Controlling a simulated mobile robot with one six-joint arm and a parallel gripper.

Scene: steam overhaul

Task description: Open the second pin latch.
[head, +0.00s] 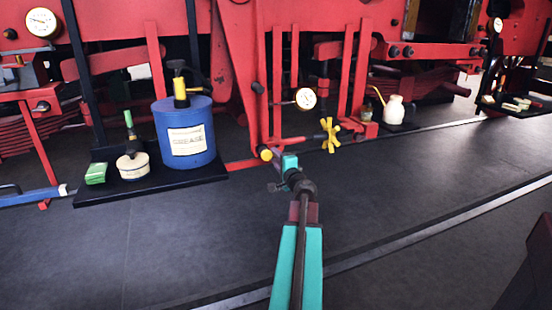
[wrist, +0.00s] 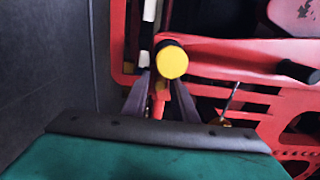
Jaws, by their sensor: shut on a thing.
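A pin latch with a round yellow knob (head: 266,154) sits low on the red frame, left of my teal gripper (head: 275,158) in the head view. In the wrist view the yellow knob (wrist: 172,62) is at the fingertips, in front of a red bar. My gripper's dark fingers (wrist: 163,90) stand on either side of a red part just below the knob and are shut on the latch. The exact contact is partly hidden by the knob. I cannot tell from these views how far the pin is drawn.
A yellow star handwheel (head: 329,135) and a gauge (head: 305,99) are close on the right. A black tray (head: 200,178) with a blue grease drum (head: 186,133) stands on the left. A dark knob (wrist: 298,71) juts out at the right. The floor in front is clear.

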